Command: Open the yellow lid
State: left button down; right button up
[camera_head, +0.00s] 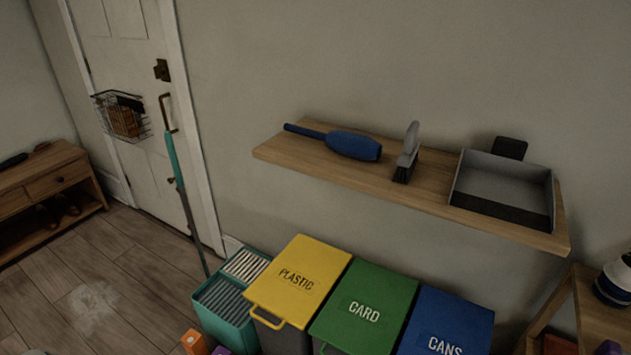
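The yellow lid (299,279), marked PLASTIC, lies closed on the leftmost of three bins in the camera_head view. A yellow handle loop (266,318) sticks out at its front edge. The dark bin body (284,340) shows below the lid. Neither of my grippers is in view.
A green lid (365,300) marked CARD and a blue lid (447,322) marked CANS sit to the right. A teal bucket (224,305) and leaning mop (175,165) stand left. A wooden shelf (277,149) with a duster, brush and dustpan is above. Floor at left is mostly clear.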

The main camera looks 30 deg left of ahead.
aim_at(293, 288)
jog(key=u, duration=1.2)
